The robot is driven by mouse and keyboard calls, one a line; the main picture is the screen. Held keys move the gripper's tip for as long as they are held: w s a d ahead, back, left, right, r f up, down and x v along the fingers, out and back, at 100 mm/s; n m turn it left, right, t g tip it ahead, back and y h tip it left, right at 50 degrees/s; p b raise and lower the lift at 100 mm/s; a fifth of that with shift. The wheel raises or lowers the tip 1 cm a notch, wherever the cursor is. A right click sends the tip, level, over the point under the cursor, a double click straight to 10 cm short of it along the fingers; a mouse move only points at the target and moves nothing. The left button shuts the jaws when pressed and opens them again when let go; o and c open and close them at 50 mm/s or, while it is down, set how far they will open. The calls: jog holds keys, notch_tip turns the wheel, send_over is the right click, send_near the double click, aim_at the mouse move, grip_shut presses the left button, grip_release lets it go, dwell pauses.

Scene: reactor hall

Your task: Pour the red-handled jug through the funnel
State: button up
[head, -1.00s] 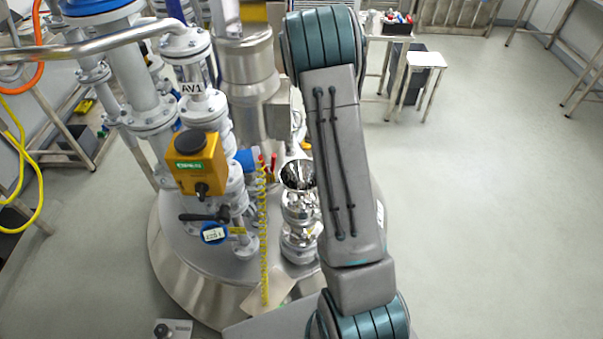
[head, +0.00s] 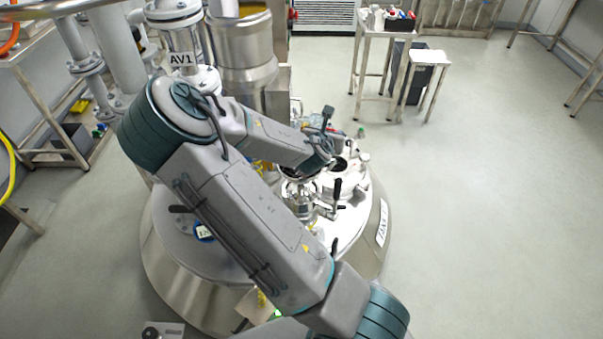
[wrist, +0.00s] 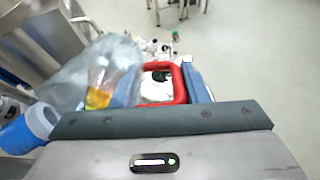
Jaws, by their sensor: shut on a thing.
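In the wrist view, the clear jug (wrist: 88,72) is at the left, with amber liquid (wrist: 98,98) in it. Its red handle (wrist: 181,84) lies between the blue fingers of my gripper (wrist: 163,82), which is shut on it. The jug looks tilted, but how far is hard to tell. In the head view my forearm ends over the vessel top, near the shiny steel funnel fitting (head: 299,191); the arm hides most of the funnel's mouth. The jug cannot be made out clearly there. No stream of liquid is visible.
Steel pipework with a sight glass labelled AV1 (head: 181,59) stands just behind my arm. A small table (head: 386,35) stands at the back. The floor at right is clear.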

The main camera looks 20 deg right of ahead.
jog(key=shift+s+a+r+t+h+b, duration=0.15)
jog(key=shift+r+t+h+b, duration=0.2)
jog(key=shift+t+h+b, duration=0.55)
jog(key=shift+s+a+f+b, duration=0.2)
jog(key=shift+s+a+b, duration=0.1)
jog(key=shift+b, duration=0.75)
jog(key=shift+s+a+t+h+b, duration=0.3)
jog(key=shift+t+b, duration=0.2)
jog(key=shift+b, duration=0.25)
jog(key=shift+r, duration=0.1)
jog(key=shift+s+a+r+t+b, duration=0.1)
jog(key=shift+t+b, duration=0.2)
jog(key=shift+b, duration=0.25)
jog(key=shift+s+a+r+t+h+b, duration=0.15)
jog(key=shift+s+r+t+h+b, duration=0.05)
jog(key=shift+r+t+h+b, duration=0.55)
jog(key=shift+r+h+b, duration=0.25)
jog(key=shift+r+b, duration=0.25)
